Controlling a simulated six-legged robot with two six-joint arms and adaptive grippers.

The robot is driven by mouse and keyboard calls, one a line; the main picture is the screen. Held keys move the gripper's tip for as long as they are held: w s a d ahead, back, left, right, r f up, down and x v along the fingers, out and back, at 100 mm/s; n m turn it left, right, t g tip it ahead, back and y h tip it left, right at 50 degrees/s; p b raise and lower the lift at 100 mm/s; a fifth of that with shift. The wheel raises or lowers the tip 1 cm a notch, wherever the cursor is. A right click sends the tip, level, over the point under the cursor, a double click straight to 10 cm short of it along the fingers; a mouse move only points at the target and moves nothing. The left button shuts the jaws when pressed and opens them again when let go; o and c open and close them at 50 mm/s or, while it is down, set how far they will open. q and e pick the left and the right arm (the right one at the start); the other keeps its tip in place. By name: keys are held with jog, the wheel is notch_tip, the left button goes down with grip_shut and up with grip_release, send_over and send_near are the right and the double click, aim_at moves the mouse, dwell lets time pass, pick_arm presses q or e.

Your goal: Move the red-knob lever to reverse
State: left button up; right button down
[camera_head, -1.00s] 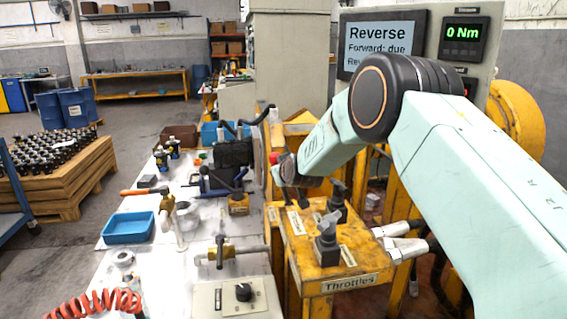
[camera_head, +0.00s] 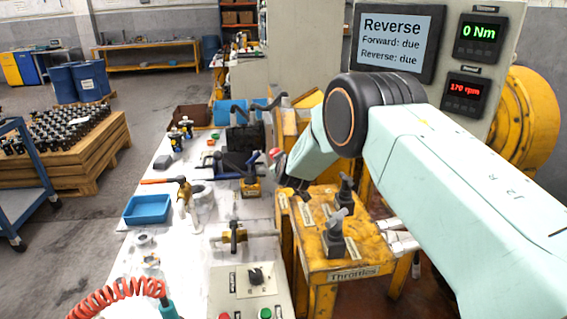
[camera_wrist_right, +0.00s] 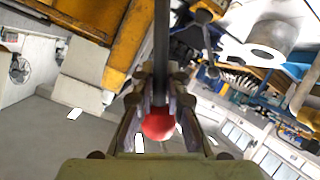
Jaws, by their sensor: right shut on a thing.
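The red knob (camera_head: 275,154) shows at the end of my right arm in the head view, beyond the Throttles stand. In the right wrist view the red knob (camera_wrist_right: 158,124) sits between the fingers, with its dark lever shaft (camera_wrist_right: 161,50) running up from it. My right gripper (camera_wrist_right: 160,88) is shut around the lever at the knob. In the head view its fingers are small and partly hidden by the arm. The screen (camera_head: 394,42) reads "Reverse", with "Forward: due" and "Reverse: due" below. My left gripper is not in view.
The yellow Throttles stand (camera_head: 352,271) with grey levers is just below my right arm. A white bench (camera_head: 190,262) to the left holds a blue tray (camera_head: 147,209), valves and tools. Readouts show 0 Nm (camera_head: 480,32) and 170 rpm (camera_head: 467,92).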

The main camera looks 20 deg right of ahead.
jog(key=shift+a, duration=0.1)
jog(key=c, duration=1.3)
grip_release()
jog(key=shift+c, duration=0.2)
jog(key=shift+s, duration=0.1)
jog(key=v, duration=1.1)
jog(key=shift+s+r, duration=0.25)
jog(key=shift+s, duration=0.1)
jog(key=shift+a, duration=0.1)
